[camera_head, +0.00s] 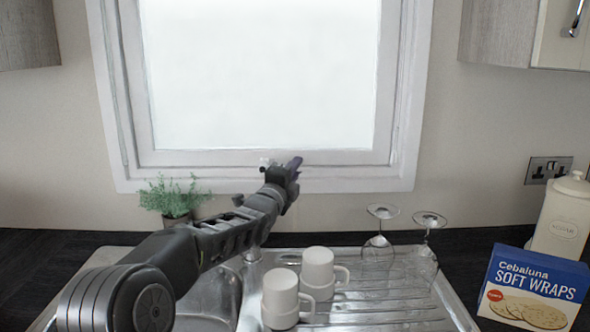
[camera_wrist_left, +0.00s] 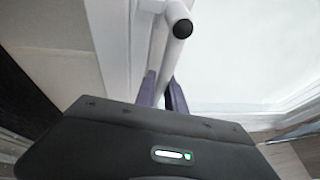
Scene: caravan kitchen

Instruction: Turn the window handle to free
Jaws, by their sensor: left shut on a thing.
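The window (camera_head: 262,75) is a pale frosted pane in a white frame on the back wall. My left arm reaches across the sink to the bottom of the frame, with my left gripper (camera_head: 291,168) there. In the left wrist view, the white window handle (camera_wrist_left: 166,68) is a bar with a dark round end, running down between the purple fingers of my left gripper (camera_wrist_left: 163,97). The gripper is shut on the handle. In the head view the gripper hides most of the handle. My right gripper is in neither view.
A potted plant (camera_head: 174,198) stands below the window at left. Two white mugs (camera_head: 281,298) and upturned glasses (camera_head: 379,251) stand on the steel drainer (camera_head: 385,312). A soft wraps box (camera_head: 533,288) and a cream canister (camera_head: 564,218) are at right.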

